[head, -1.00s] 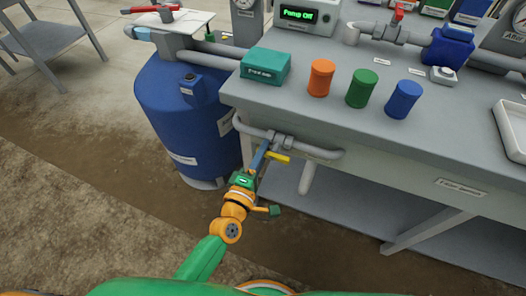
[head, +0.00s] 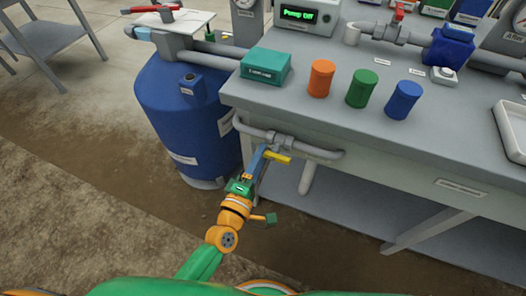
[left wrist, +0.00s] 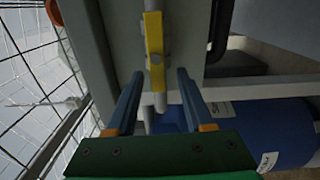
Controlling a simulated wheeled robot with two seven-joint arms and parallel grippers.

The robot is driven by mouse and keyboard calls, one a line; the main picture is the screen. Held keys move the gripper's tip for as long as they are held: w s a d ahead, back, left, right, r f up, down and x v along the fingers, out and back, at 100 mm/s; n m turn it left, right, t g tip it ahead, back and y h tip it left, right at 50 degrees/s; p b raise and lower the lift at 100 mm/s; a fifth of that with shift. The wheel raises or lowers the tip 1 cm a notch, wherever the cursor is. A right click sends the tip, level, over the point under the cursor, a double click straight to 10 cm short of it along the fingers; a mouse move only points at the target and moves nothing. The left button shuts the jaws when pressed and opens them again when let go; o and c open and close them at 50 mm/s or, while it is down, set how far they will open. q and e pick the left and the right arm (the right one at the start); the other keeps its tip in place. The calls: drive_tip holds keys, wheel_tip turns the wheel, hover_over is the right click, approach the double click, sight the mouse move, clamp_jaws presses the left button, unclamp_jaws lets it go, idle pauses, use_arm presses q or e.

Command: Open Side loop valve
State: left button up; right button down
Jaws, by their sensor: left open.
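The side loop valve's yellow lever handle (head: 279,157) sits on a grey pipe (head: 325,153) along the front of the bench, at the left corner. In the left wrist view the yellow handle (left wrist: 154,45) runs up the picture, and its lower end shows between my fingers. My left gripper (head: 259,158), with blue fingers, is at the left end of the handle in the head view. In the left wrist view the left gripper (left wrist: 159,75) is open, with a gap on each side of the handle. I cannot tell whether a finger touches it. My right gripper is not in view.
A blue tank (head: 163,112) stands left of the bench (head: 345,118). A teal box (head: 265,67) and orange (head: 320,78), green (head: 361,88) and blue (head: 403,99) cylinders stand on the bench top. The floor before the bench is clear.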

use_arm(q)
drive_tip(key=v, duration=0.5)
drive_tip(key=shift+s+a, duration=0.1)
drive_tip(key=s+a+f+m+g+y, duration=0.1)
drive_tip(key=s+a+f+m+g, duration=0.2)
drive_tip(key=f, duration=0.5)
drive_tip(key=s+a+f+m+g+y, duration=0.1)
drive_tip(key=s+f+m+g, duration=0.25)
drive_tip(key=f, duration=0.55)
drive_tip(key=s+a+f+m+g+y, duration=0.15)
drive_tip(key=s+f+m, duration=0.25)
drive_tip(key=f, duration=0.4)
drive_tip(key=s+a+f+m+g+y, duration=0.1)
drive_tip(key=s+a+f+m+g, duration=0.3)
drive_tip(key=s, duration=0.5)
drive_tip(key=s+a+f+m+g+y, duration=0.1)
drive_tip(key=s+a+f+m+g, duration=0.3)
drive_tip(key=s, duration=0.5)
wheel_tip(320, 180, up, 18)
drive_tip(key=s+n+p, duration=0.1)
drive_tip(key=p, duration=1.8)
drive_tip(key=shift+a, duration=0.25)
drive_tip(key=shift+f, duration=0.15)
